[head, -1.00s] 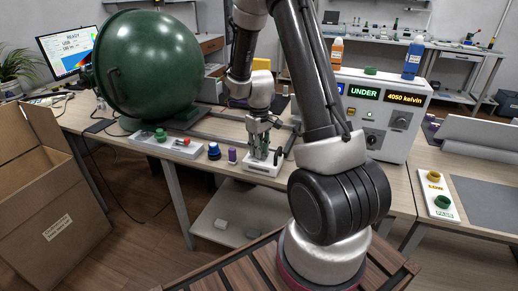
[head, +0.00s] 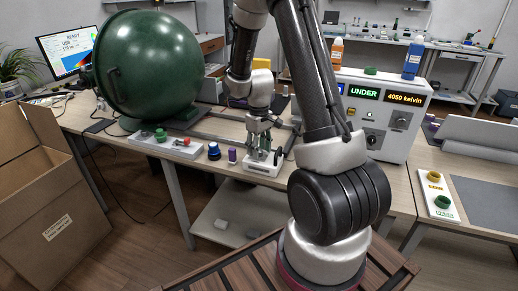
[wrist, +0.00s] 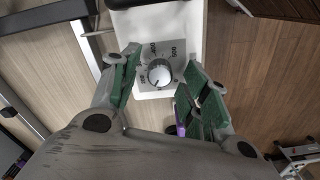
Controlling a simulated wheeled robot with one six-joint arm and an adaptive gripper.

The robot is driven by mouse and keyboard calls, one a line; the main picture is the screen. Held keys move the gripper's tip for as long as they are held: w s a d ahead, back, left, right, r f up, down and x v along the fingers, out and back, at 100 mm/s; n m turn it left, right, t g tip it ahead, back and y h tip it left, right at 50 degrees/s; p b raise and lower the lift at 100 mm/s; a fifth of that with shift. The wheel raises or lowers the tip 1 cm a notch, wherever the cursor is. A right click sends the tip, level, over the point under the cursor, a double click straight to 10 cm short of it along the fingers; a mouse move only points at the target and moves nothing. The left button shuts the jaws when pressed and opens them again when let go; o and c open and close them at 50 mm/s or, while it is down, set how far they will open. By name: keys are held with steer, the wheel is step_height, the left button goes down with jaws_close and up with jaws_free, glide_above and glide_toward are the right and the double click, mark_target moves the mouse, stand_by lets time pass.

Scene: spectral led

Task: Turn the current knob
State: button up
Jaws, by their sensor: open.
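The current knob (wrist: 160,74) is a round silver-white dial on a grey scale plate with printed numbers, on a small white box (wrist: 188,20). In the head view the white box (head: 263,170) stands at the front edge of the table. My gripper (wrist: 160,78) is open, its green-padded fingers on either side of the knob in the wrist view. The left finger is close beside the scale plate and the right fingers are a little apart from the knob. In the head view my gripper (head: 264,153) points down over the box; the knob is hidden there.
A purple cylinder (head: 232,155) and a blue-capped part (head: 214,151) stand left of the box. The large green sphere (head: 150,65) stands behind. An instrument (head: 345,118) reads "UNDER" and "4050 kelvin".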

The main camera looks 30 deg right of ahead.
step_height(320, 180, up, 12)
steer(key=shift+f, duration=0.15)
stand_by(1.7)
steer(key=s+a+r+m+t, duration=0.1)
steer(key=s+a+r+t, duration=0.1)
steer(key=s+r, duration=0.5)
steer(key=s+a+r+m+t, duration=0.1)
steer(key=s+r, duration=0.7)
steer(key=s, duration=0.8)
steer(key=shift+s+a+m+t, duration=0.4)
steer(key=shift+a+t, duration=0.3)
steer(key=shift+a, duration=0.35)
steer(key=shift+r, duration=0.1)
